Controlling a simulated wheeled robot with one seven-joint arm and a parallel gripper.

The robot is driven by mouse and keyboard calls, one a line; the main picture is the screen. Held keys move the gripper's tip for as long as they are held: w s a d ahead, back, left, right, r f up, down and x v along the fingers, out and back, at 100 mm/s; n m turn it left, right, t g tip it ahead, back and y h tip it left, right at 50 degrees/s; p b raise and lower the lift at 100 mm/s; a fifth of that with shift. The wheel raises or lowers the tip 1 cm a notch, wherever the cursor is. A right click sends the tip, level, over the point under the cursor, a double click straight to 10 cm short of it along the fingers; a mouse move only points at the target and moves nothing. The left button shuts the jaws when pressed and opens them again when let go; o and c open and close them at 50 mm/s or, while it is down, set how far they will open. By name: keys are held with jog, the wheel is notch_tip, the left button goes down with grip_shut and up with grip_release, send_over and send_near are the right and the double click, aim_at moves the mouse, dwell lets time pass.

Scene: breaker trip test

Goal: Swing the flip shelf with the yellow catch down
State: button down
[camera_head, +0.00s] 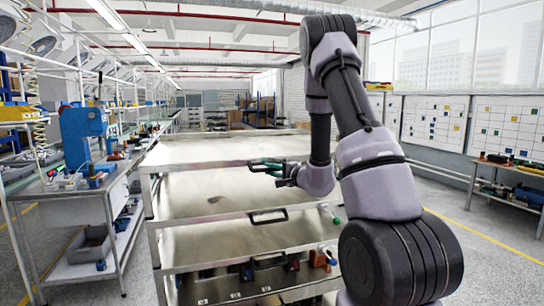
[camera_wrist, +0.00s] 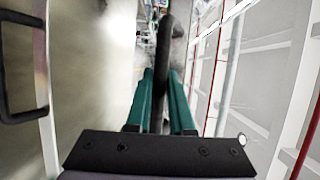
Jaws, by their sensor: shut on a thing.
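A metal rack with several pale, tilted panels stands before me in the head view. My gripper (camera_head: 262,168) is at the front edge of the top panel (camera_head: 215,150). In the wrist view its green fingers (camera_wrist: 160,85) are shut on a black bar handle (camera_wrist: 166,50), which runs between them. Lower panels carry similar black handles, one on the middle panel (camera_head: 268,216); another handle shows at the left of the wrist view (camera_wrist: 22,65). I see no yellow catch clearly. A green knob (camera_head: 336,221) sits by the rack's right side, partly near my arm.
A workbench with a blue machine (camera_head: 83,135) stands left of the rack. A side table with parts (camera_head: 510,165) stands at the right. My arm hides the rack's right side. Devices (camera_head: 247,272) sit low inside the rack. The floor at the right is clear.

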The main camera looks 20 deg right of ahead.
jog(key=shift+s+f, duration=0.15)
jog(key=shift+f, duration=0.8)
jog(key=c, duration=0.8)
grip_release()
jog(key=shift+f, duration=0.15)
jog(key=shift+w+r, duration=0.2)
jog(key=shift+r, duration=0.05)
jog(key=shift+s, duration=0.15)
jog(key=v, duration=1)
jog(key=shift+s, duration=0.2)
jog(key=shift+d, duration=0.15)
